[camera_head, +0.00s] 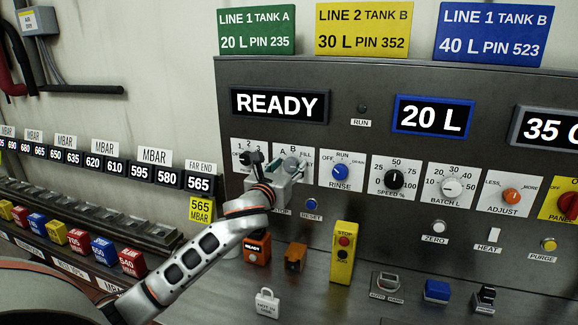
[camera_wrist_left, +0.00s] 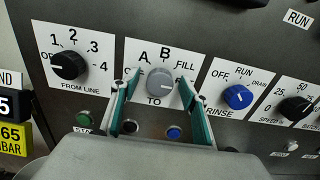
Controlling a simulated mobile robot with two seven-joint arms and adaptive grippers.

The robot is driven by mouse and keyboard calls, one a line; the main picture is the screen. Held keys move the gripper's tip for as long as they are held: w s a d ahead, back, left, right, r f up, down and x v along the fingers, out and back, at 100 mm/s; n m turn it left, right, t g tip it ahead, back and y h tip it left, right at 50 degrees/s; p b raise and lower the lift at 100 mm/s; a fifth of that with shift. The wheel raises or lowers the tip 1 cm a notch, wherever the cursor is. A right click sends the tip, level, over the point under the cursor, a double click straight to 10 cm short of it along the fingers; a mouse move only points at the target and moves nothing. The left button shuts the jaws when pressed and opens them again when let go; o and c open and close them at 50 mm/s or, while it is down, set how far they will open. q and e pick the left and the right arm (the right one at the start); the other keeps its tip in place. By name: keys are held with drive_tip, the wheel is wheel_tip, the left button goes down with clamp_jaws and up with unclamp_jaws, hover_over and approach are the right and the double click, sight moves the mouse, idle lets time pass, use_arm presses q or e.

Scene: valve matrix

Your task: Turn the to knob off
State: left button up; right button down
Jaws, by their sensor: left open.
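The grey TO knob (camera_wrist_left: 160,83) sits on a white plate marked A, B and FILL in the left wrist view; the label at its left is partly covered by a finger. I cannot tell its pointer direction for sure. My left gripper (camera_wrist_left: 158,88) is open, with one green-faced finger on each side of the knob. I cannot tell if either finger touches it. In the head view my left gripper (camera_head: 275,172) is at the panel and covers much of the TO plate. My right gripper is not in view.
The black FROM LINE knob (camera_wrist_left: 68,67) is left of the TO plate, and the blue RINSE knob (camera_wrist_left: 237,97) is right of it. A green button (camera_wrist_left: 83,118) and a blue RESET button (camera_head: 311,204) lie below. The READY display (camera_head: 279,104) is above.

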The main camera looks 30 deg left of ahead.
use_arm(q)
drive_tip(key=shift+w, duration=0.25)
drive_tip(key=shift+c, duration=0.3)
drive_tip(key=c, duration=1)
drive_tip(key=shift+c, duration=0.2)
